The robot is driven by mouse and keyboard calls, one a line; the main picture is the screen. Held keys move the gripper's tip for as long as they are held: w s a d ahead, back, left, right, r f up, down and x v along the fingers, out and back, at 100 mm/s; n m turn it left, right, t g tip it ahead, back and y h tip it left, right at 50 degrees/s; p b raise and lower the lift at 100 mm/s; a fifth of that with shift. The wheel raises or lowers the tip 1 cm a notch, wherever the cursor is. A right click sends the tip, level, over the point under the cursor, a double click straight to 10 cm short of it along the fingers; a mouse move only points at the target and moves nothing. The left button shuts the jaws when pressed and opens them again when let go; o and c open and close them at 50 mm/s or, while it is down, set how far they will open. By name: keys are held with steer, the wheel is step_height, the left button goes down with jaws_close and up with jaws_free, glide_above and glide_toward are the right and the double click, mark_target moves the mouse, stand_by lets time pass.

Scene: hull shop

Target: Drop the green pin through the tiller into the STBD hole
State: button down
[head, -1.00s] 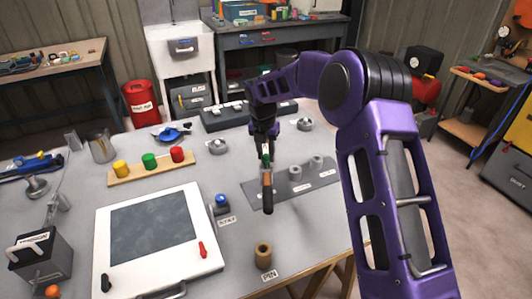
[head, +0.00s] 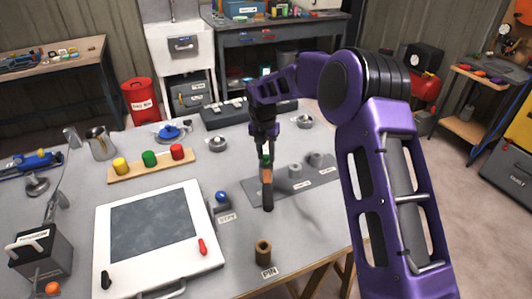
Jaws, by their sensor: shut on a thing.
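My gripper (head: 265,152) is above the near left end of a grey plate (head: 256,188) on the bench, shut on the green pin (head: 265,161). Only a little green shows at the jaws. Directly below is a dark bar with a copper-brown section, apparently the tiller (head: 268,196), pointing toward the camera. I cannot tell whether the pin is in the tiller or just above it. Two grey posts (head: 295,170) (head: 316,159) stand on the plate with small labels, too small to read. The STBD hole cannot be made out.
A brown holder (head: 263,251) labelled PIN stands empty at the front. A white-framed panel (head: 207,226), a blue button (head: 221,197) and a rack of yellow, green and red pegs (head: 129,173) are to the left. Round metal fittings (head: 217,144) (head: 304,122) stand behind.

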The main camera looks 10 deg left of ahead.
steer(key=shift+c, duration=0.6)
jaws_free()
steer(key=shift+r+p, duration=1.15)
steer(key=shift+r, duration=2.85)
